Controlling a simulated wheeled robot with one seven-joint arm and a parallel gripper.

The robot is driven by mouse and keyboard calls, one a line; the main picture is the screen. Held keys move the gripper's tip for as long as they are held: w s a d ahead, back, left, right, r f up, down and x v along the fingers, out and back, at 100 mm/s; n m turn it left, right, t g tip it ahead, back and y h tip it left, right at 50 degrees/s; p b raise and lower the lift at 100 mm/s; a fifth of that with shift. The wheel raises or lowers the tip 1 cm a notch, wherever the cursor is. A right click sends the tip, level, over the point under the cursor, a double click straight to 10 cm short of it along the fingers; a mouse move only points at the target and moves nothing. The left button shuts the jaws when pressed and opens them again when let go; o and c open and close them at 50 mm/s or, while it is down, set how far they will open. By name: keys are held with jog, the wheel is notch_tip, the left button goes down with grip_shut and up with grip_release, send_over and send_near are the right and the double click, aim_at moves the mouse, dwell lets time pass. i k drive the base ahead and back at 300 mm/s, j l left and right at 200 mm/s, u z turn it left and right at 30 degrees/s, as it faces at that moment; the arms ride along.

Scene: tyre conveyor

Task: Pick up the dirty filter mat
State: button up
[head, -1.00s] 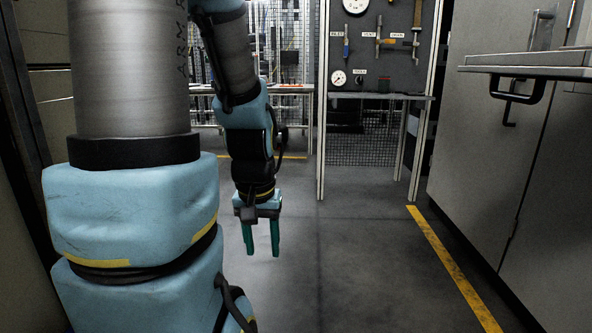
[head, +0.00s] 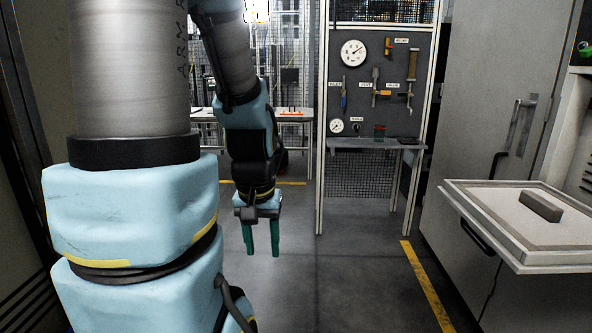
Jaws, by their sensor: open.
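My gripper (head: 262,238) hangs down in the left middle of the head view. Its two green fingers are apart, with nothing between them. A small grey-brown block (head: 541,206) lies on a pale, light-rimmed tray (head: 482,222) at the right. It may be the dirty filter mat, but I cannot tell for sure; nothing else in view looks clearly like a mat. My gripper is far to the left of the tray and apart from it.
Tall grey cabinets (head: 487,110) stand behind the tray on the right. A tool board (head: 366,80) with gauges and a small shelf (head: 372,144) stands at the back. The grey floor (head: 330,285) ahead is clear, with a yellow line (head: 427,288).

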aim_at(540, 220)
jog(key=j+z, duration=0.1)
jog(key=z, duration=0.4)
jog(key=k+z, duration=0.1)
jog(key=z, duration=0.35)
jog(key=k+z, duration=0.1)
jog(key=z, duration=0.4)
jog(key=k+z, duration=0.1)
jog(key=z, duration=0.4)
jog(key=k+z, duration=0.15)
jog(key=k+u, duration=0.1)
jog(key=u, duration=1.55)
jog(key=k+l+u, duration=0.15)
jog(key=l+u, duration=0.2)
jog(key=k+l+u, duration=0.5)
jog(key=u, duration=0.2)
jog(key=l, duration=0.1)
